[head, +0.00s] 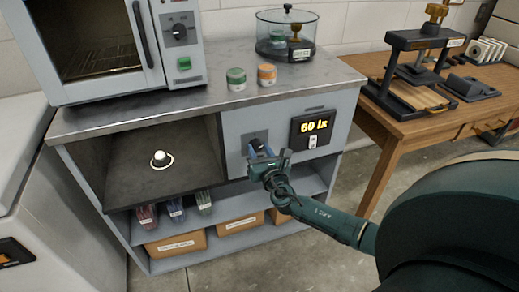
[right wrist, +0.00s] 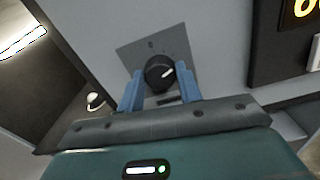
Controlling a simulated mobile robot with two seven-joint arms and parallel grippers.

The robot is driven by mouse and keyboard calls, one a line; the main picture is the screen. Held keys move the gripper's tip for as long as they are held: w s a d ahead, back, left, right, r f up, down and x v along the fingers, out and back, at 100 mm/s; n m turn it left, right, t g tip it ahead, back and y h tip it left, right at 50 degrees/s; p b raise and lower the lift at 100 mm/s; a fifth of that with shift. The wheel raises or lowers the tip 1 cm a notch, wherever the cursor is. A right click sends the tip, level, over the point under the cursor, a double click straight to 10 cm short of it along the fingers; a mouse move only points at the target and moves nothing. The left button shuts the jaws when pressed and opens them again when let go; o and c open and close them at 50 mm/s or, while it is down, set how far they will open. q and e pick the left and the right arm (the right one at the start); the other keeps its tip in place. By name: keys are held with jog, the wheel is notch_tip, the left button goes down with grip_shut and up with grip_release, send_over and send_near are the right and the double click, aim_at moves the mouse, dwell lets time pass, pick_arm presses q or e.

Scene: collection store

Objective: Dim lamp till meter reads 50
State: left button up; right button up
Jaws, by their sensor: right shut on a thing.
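The meter (head: 312,127) on the cabinet front shows "60 lx" in yellow figures; part of it shows at the upper right of the right wrist view (right wrist: 300,40). The dimmer knob (right wrist: 159,72) is black with a white pointer line and sits on a grey plate. My right gripper (right wrist: 160,85) has its blue fingers on either side of the knob and is shut on it. In the head view my right gripper (head: 260,152) hides much of the knob. The lamp (head: 161,159) is a small lit white dome in the open dark bay. My left gripper is not in view.
An oven-like cabinet (head: 110,45), a green jar (head: 236,79), an orange jar (head: 267,75) and a glass vessel (head: 287,38) stand on the worktop. Shelves below hold bottles and boxes (head: 176,244). A wooden table (head: 430,118) with a press stands at right.

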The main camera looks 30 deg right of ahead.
dwell(0.3)
jog(key=o, duration=1)
jog(key=shift+s, duration=0.3)
pick_arm(q)
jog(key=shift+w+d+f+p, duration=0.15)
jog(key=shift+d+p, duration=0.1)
jog(key=shift+p, duration=0.2)
pick_arm(e)
jog(key=v, duration=1.2)
jog(key=shift+s+a, duration=0.2)
